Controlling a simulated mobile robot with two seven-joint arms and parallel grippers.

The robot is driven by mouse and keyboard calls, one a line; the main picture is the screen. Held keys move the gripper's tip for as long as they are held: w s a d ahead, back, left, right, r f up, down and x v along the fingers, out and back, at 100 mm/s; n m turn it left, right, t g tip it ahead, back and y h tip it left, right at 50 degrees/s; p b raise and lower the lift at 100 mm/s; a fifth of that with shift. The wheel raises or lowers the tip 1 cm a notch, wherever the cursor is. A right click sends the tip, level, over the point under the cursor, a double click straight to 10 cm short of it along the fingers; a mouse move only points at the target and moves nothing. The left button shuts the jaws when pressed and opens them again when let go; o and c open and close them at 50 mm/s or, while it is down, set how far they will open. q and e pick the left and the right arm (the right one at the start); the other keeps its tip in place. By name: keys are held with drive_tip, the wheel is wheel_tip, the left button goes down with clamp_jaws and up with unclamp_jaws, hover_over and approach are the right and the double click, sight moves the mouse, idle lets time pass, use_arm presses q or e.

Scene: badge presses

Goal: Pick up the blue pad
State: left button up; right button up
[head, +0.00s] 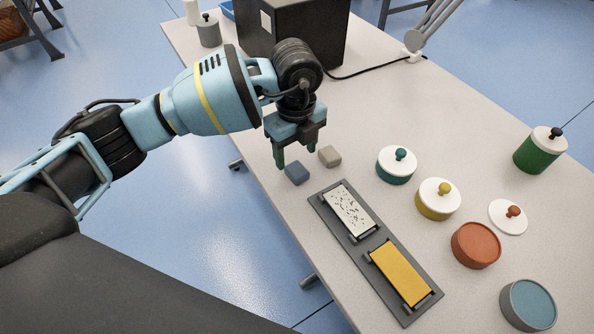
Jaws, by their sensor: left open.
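The blue pad (296,173) looks like a small blue-grey block with rounded edges. It lies on the pale table near its left edge, in the head view. My left gripper (295,153) points down just above and behind the blue pad, open, with green fingertips and nothing between them. One fingertip is close to the pad's upper left; I cannot tell whether it touches. A similar beige block (329,156) lies just to the right of the pad. My right gripper is not in view.
A grey tray (323,205) with a speckled plate (350,210) and a yellow plate (400,273) lies in front of the pad. Several round tins stand right, including an open orange one (475,245) and blue one (528,304). A dark box (300,30) stands behind.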

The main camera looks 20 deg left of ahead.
sight(297, 169)
use_arm(q)
drive_tip(key=shift+s+d+f, duration=0.1)
drive_tip(key=shift+d+f, duration=0.05)
drive_tip(key=shift+f, duration=2.45)
drive_tip(key=c, duration=1.1)
drive_tip(key=shift+o, duration=0.2)
drive_tip(key=shift+r, duration=0.15)
drive_tip(key=shift+r, duration=0.55)
wheel_tip(297, 169, up, 3)
drive_tip(key=shift+f, duration=0.2)
drive_tip(key=s+a+r, duration=0.1)
drive_tip(key=s+a, duration=0.2)
drive_tip(key=s, duration=1.2)
drive_tip(key=shift+s, duration=0.4)
